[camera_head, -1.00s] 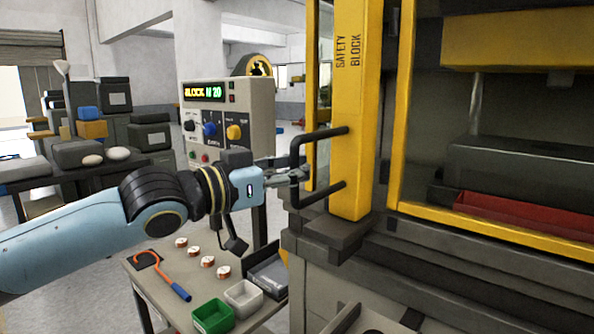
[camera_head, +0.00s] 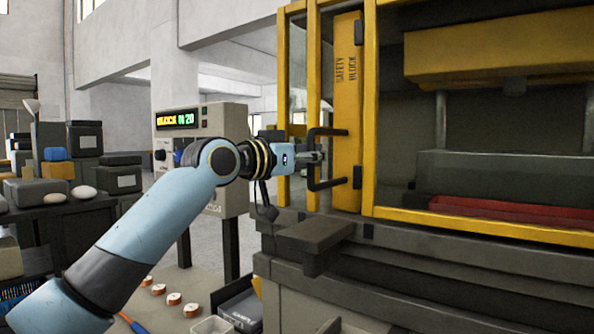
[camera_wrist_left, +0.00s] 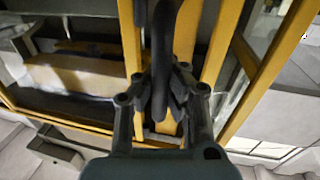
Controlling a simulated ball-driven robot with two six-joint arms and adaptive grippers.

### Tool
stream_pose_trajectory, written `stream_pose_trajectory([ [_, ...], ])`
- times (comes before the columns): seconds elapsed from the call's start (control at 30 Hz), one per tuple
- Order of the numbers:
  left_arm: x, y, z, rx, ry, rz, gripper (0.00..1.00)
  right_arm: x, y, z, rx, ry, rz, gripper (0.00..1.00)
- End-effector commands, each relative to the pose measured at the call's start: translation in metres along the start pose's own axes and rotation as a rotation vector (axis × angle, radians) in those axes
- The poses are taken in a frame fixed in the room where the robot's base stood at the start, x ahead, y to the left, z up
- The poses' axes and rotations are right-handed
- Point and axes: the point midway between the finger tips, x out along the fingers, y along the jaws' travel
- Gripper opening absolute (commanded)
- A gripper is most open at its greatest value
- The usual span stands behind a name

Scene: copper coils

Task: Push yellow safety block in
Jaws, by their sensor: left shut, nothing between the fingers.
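The yellow safety block (camera_head: 347,95) stands upright between the yellow frame posts of the press, its lettering facing me. Its black bar handle (camera_head: 326,132) sticks out to the left. My left gripper (camera_head: 315,157) is at the handle, level with the gap between its upper and lower arms; the fingers are shut with nothing between them. I cannot tell whether the fingertips touch the block. My right gripper is out of view.
A dark ledge (camera_head: 315,237) juts out below the block. A control box (camera_head: 196,125) with a lit display stands behind my left arm. Several copper coils (camera_head: 174,299) lie on a low table. A red tray (camera_head: 510,208) sits inside the press at right.

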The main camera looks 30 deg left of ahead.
Motion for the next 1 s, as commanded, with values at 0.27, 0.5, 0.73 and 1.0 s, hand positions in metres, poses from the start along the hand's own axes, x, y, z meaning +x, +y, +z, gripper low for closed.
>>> stream_pose_trajectory([
  [0.27, 0.033, -0.008, 0.004, -0.001, -0.007, -0.003, 0.0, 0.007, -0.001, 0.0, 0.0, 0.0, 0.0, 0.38],
  [0.5, 0.037, -0.009, 0.004, 0.0, -0.008, -0.003, 0.0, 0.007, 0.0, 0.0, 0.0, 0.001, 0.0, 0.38],
  [0.73, 0.037, -0.009, 0.004, 0.0, -0.009, -0.004, 0.04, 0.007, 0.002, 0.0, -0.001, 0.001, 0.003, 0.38],
  [1.0, 0.036, -0.009, 0.002, 0.0, -0.004, -0.003, 0.38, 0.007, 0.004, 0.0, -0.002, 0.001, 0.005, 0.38],
])
